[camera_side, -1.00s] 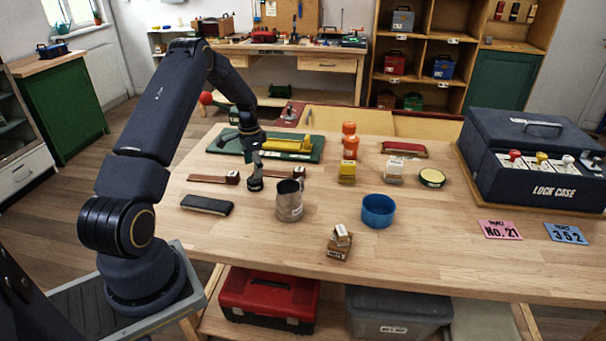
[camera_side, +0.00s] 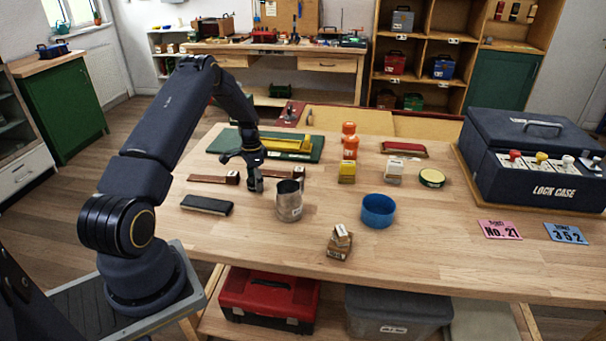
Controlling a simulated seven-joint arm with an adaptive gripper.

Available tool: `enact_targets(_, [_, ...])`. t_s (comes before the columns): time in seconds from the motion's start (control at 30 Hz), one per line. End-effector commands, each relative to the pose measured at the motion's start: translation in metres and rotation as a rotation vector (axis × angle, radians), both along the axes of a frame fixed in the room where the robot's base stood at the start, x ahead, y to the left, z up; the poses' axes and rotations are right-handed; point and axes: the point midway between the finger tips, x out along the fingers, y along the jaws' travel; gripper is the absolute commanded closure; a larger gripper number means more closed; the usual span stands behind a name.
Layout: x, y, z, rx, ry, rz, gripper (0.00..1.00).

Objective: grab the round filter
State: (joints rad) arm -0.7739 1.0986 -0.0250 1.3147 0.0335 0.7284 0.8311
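No object here is clearly recognisable as the round filter. The round things on the bench are a blue open ring or bowl (camera_side: 378,211), a grey metal cup (camera_side: 289,203) and a flat round tin with a yellow-green top (camera_side: 432,178). My gripper (camera_side: 241,172) is at the left of the bench, pointing down with its fingers spread and nothing visible between them. It is just behind and left of the metal cup, apart from the blue ring and well left of the round tin. Whether its lower finger touches anything cannot be told.
A green board with a yellow piece (camera_side: 290,145) lies behind my gripper. A dark block (camera_side: 206,205) and hammer-like wooden pieces (camera_side: 213,179) lie nearby. Orange bottles (camera_side: 349,143), small boxes (camera_side: 340,243) and a lock case (camera_side: 535,160) stand rightward.

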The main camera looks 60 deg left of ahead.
Motion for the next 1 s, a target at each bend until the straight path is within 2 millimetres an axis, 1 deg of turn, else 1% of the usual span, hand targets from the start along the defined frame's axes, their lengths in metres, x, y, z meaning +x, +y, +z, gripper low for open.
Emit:
enact_targets(0.03, [0.000, 0.000, 0.000, 0.000, 0.000, 0.000, 0.50])
enact_targets(0.3, [0.000, 0.000, 0.000, 0.000, 0.000, 0.000, 0.78])
enact_targets(0.53, [0.000, 0.000, 0.001, 0.000, 0.000, 0.000, 0.78])
enact_targets(0.67, [0.001, 0.001, 0.007, 0.002, -0.001, 0.000, 0.78])
enact_targets(0.77, [0.001, 0.001, 0.018, 0.003, -0.002, 0.000, 0.78])
enact_targets(0.87, [-0.001, 0.000, 0.036, 0.002, -0.002, 0.000, 0.78])
enact_targets(0.97, [-0.017, -0.012, 0.058, 0.002, -0.001, 0.001, 0.78])
enact_targets(1.0, [-0.024, -0.017, 0.069, 0.003, -0.002, 0.001, 0.78])
